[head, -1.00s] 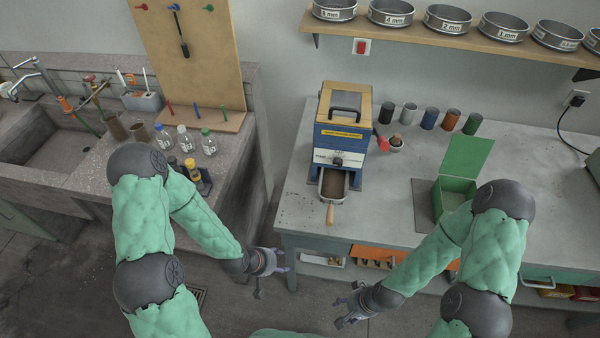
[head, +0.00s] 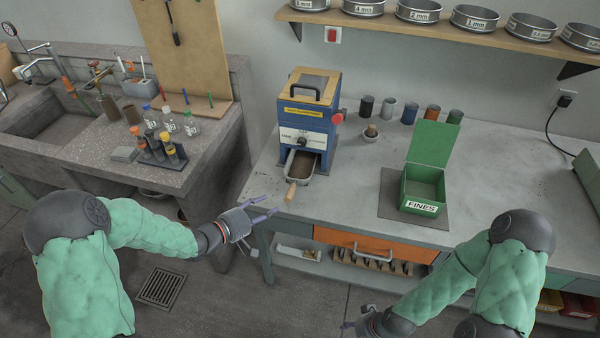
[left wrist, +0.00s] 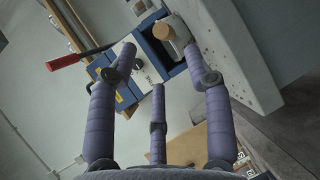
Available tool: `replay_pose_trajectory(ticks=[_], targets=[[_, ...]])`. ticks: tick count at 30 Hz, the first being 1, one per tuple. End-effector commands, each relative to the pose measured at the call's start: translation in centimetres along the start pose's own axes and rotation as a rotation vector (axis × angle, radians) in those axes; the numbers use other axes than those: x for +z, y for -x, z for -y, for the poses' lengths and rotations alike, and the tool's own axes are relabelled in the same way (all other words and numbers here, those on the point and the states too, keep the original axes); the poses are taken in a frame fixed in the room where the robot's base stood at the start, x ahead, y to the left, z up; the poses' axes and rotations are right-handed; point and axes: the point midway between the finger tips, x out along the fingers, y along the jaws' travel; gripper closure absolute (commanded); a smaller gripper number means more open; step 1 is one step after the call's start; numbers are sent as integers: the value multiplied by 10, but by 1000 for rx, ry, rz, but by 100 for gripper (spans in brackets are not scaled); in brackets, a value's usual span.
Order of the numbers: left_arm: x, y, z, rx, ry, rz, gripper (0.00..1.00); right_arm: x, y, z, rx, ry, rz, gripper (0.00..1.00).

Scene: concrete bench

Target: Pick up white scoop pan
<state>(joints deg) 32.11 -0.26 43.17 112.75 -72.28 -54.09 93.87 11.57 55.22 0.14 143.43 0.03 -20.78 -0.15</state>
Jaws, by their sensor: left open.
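The scoop pan (head: 300,168) is a pale metal pan with a wooden handle (head: 291,192). It sits in the front opening of the blue machine (head: 309,115), with dark brown material inside. Its handle points toward the bench's front edge. My left gripper (head: 272,205) is open and empty, just in front of the handle and apart from it. In the left wrist view, the handle end (left wrist: 163,31) shows beyond the spread purple fingers, with part of the pan (left wrist: 183,33) behind it. My right gripper (head: 355,322) is low at the bottom edge, partly hidden, its fingers unclear.
A green box (head: 424,190) labelled FINES stands open on a dark mat to the right. Several small cups (head: 389,108) line the back. Bottles in a rack (head: 160,148) stand on the left sink counter. Bench surface between machine and green box is clear.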

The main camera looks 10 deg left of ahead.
Motion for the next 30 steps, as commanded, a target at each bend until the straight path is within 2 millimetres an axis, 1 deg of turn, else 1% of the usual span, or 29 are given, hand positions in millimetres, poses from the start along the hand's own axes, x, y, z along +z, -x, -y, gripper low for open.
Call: replay_pose_trajectory(ticks=[1, 3, 6, 11, 14, 18, 21, 24, 30], targets=[[2, -10, 2, 1, -2, 5, 49, 0, -6, -2, 0, 0, 0, 46], [1, -20, 3, 0, -2, 4, 49, 0, -9, -3, 0, -1, 0, 46], [0, -29, 2, 0, -2, 1, 49, 0, -12, -4, 0, -1, 0, 46], [0, -37, 2, -2, -2, 1, 49, -1, -15, -5, 0, -1, 0, 46], [-1, -47, 4, 0, -3, 1, 49, -1, -22, -8, 0, -1, 0, 46], [-2, -65, 7, -1, -2, 2, 49, -1, -34, -12, 0, -1, 0, 46], [-3, -77, 6, -1, -2, 1, 49, -1, -39, -14, 0, -1, 0, 46], [-3, -84, 5, -2, -2, 0, 49, -1, -41, -15, 0, -1, 0, 46], [-4, -85, 4, -2, -1, -2, 49, -2, -40, -14, 0, -1, 0, 46]])
